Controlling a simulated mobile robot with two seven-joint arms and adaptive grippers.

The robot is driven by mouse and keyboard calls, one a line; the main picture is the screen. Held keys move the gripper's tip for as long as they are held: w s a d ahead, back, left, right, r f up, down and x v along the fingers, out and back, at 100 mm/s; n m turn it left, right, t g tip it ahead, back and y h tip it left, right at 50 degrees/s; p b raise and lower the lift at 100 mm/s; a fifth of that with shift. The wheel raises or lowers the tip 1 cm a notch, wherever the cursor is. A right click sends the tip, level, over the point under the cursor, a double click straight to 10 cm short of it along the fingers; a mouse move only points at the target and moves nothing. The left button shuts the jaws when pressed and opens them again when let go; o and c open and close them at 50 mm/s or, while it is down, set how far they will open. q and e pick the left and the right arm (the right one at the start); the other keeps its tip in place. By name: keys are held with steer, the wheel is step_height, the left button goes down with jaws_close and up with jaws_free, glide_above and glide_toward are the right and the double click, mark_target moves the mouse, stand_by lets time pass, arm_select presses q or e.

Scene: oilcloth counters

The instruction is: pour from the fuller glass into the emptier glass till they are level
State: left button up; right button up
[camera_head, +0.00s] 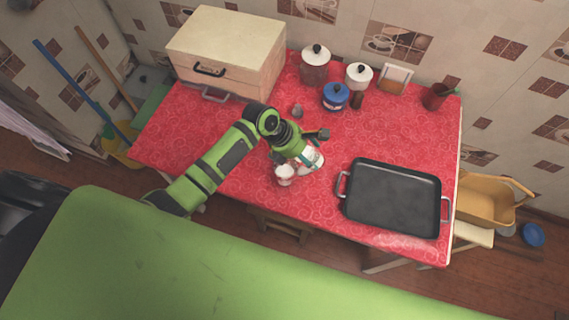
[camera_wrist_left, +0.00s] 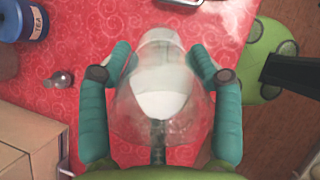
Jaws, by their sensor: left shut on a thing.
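My left gripper (camera_head: 305,158) is shut on a clear glass (camera_head: 314,160) with whitish contents, just above or at the front middle of the red-covered table. In the left wrist view the left gripper (camera_wrist_left: 160,75) has its teal fingers on both sides of this glass (camera_wrist_left: 125,108), and a white surface shows through it. A second, smaller-looking glass with white contents (camera_head: 285,175) stands just to the left in the head view, close to the held one. I cannot tell the exact levels. My right gripper is not in view.
A dark roasting pan (camera_head: 393,198) lies to the right on the red cloth (camera_head: 250,195). A beige box (camera_head: 225,50) stands at the back left. Jars, a blue tea tin (camera_head: 335,96) and a red cup (camera_head: 436,96) stand along the back. A small shaker-like item (camera_head: 297,111) stands behind my gripper.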

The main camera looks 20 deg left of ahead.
mark_target(317, 155)
arm_select(q)
steer(key=shift+w+d+f+g+y, duration=0.2)
steer(key=shift+d+y, duration=0.15)
steer(key=shift+y, duration=0.05)
steer(key=shift+w+d+f+g+y, duration=0.2)
steer(key=shift+d+y, duration=0.1)
steer(key=shift+y, duration=0.1)
stand_by(0.5)
steer(key=shift+w+d+f+g+y, duration=0.2)
steer(key=shift+d+y, duration=0.1)
steer(key=shift+y, duration=0.15)
steer(key=shift+w+d+f+g+y, duration=0.2)
steer(key=shift+d+y, duration=0.1)
steer(key=shift+y, duration=0.15)
steer(key=shift+g+y, duration=0.4)
steer(key=shift+y, duration=0.4)
steer(key=f+b, duration=0.3)
steer(key=f, duration=0.1)
steer(key=shift+w+d+f+b, duration=0.1)
steer(key=shift+w+d+b, duration=0.1)
steer(key=shift+d+b, duration=0.15)
steer(key=shift+d+f+y+b, duration=0.1)
steer(key=shift+f+y+b, duration=0.3)
steer(key=shift+f+b, duration=0.25)
